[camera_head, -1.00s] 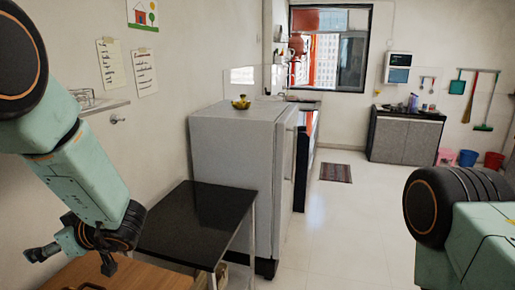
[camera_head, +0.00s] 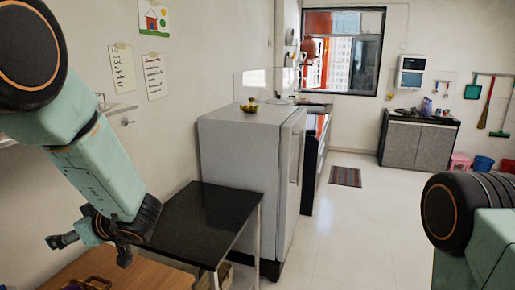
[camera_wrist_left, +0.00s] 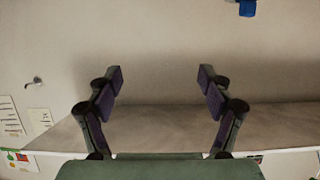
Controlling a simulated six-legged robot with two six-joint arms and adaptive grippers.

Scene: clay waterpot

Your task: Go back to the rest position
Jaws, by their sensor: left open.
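My left arm comes in from the left in the head view. Its gripper (camera_head: 88,250) is open and empty, in front of the wall and just left of a black-topped table (camera_head: 205,215). In the left wrist view the two fingers (camera_wrist_left: 160,78) stand wide apart with nothing between them, facing a plain wall and a pale ledge (camera_wrist_left: 255,125). A reddish-brown pot (camera_head: 309,46) shows far off near the window. Of my right arm only a thick link shows at the right edge of the head view; its gripper is out of view.
A wooden surface (camera_head: 125,275) lies below the left gripper. A grey fridge (camera_head: 240,175) with a bowl of yellow fruit (camera_head: 249,105) stands behind the black table. A wall-side counter (camera_head: 418,142) is far back. White floor (camera_head: 345,225) is open in the middle.

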